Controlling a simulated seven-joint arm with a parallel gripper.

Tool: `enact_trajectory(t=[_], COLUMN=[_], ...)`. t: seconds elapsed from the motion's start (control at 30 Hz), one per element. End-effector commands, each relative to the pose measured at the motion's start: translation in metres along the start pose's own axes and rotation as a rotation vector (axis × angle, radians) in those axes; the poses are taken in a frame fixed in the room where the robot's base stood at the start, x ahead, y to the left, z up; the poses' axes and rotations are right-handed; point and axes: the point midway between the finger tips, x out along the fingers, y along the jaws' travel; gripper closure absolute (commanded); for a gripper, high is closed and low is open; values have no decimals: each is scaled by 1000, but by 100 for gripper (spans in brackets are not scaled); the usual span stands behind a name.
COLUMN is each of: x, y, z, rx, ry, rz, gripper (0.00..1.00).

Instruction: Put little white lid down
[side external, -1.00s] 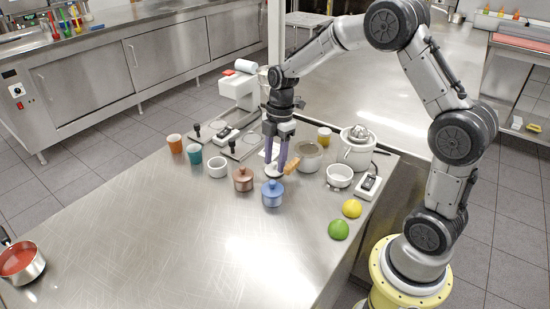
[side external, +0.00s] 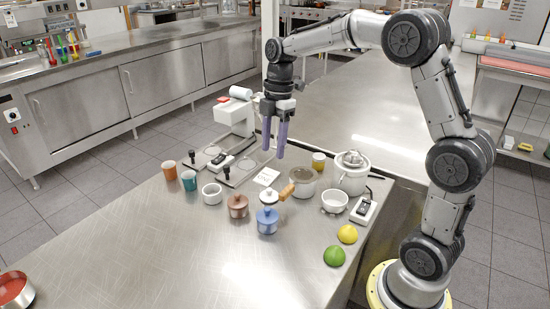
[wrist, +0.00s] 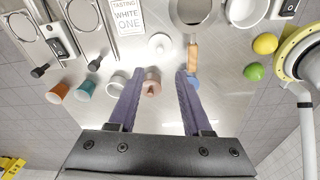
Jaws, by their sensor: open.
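The little white lid (side external: 268,196) rests on the steel table between the blue lidded pot (side external: 267,222) and a printed card (side external: 266,177). In the wrist view the lid (wrist: 160,44) lies knob up, left of a wooden handle. My gripper (side external: 273,154) is open and empty, pointing down well above the table. Its two purple fingers are apart with nothing between them in the side view. In the wrist view the fingers (wrist: 158,73) frame the copper lidded pot (wrist: 151,84) below, and the right finger partly hides the blue pot.
A pan (side external: 302,183) with a wooden handle (side external: 287,191) stands right of the lid. A white bowl (side external: 334,201), juicer (side external: 352,173), white cup (side external: 212,193) and orange and teal cups stand around. A lemon and lime lie front right. The table's front left is mostly clear.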

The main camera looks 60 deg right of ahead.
Motion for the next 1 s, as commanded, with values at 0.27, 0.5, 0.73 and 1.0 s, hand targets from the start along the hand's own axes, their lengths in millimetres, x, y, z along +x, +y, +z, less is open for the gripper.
enact_trajectory(t=[0.27,0.5,0.73,1.0], x=[-35,-55,-40,-24], y=[-48,-143,-216,-244], z=[-21,-41,-41,-36], rx=[250,728,1124,1310], ry=[-14,58,215,311], rz=[99,279,390,418], gripper=[51,51,51,51])
